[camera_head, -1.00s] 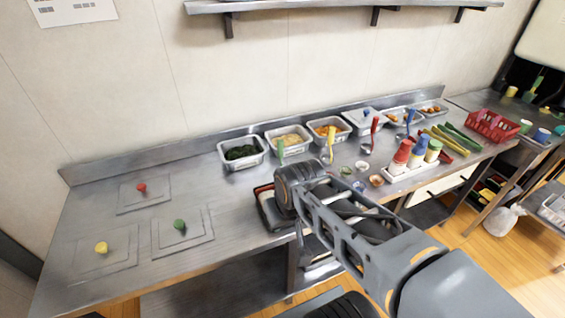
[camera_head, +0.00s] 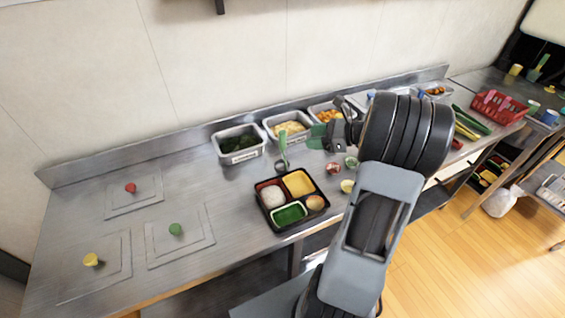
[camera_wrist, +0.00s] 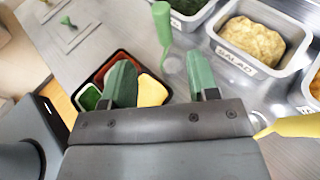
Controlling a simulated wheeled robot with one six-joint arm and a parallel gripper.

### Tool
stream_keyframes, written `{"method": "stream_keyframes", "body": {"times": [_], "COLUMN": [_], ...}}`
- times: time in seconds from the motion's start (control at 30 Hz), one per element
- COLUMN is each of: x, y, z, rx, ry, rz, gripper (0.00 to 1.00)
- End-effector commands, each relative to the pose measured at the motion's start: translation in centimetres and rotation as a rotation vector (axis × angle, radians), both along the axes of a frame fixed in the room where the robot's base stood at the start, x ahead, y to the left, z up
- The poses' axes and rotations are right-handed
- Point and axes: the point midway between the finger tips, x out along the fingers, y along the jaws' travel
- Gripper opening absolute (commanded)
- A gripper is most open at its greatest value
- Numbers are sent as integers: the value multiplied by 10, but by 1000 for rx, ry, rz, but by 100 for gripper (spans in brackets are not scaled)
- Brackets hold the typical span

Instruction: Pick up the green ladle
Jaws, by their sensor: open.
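The green ladle (camera_head: 283,145) stands with its handle up on the counter, in front of the steel food pans, in the head view. In the wrist view the green ladle (camera_wrist: 162,24) is at the top middle, its handle upright and its bowl low at the counter. My gripper (camera_head: 322,136) is to the right of the ladle in the head view. In the wrist view its two green fingers (camera_wrist: 160,78) are spread apart with nothing between them that I can see held. The ladle shows just beyond the gap between the fingertips.
A black bento tray (camera_head: 270,222) with filled compartments lies in front of the ladle. Steel pans of dark greens (camera_head: 240,158) and salad (camera_wrist: 235,62) stand behind. A yellow handle (camera_wrist: 295,126) is close to my right finger. The counter's left side holds small knobbed lids.

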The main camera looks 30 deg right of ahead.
Motion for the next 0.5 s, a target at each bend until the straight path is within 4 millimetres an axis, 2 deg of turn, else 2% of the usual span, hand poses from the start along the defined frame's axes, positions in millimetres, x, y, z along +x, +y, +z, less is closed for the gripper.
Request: {"method": "stream_keyframes", "body": {"times": [0.07, 0.3, 0.5], "x": [7, 36, 52], "y": [-1, 26, 41], "z": [-3, -15, -22], "rx": [33, 44, 42], "ry": [-1, 0, -2], "rz": [-26, -36, -37], "gripper": [54, 54, 54]}}
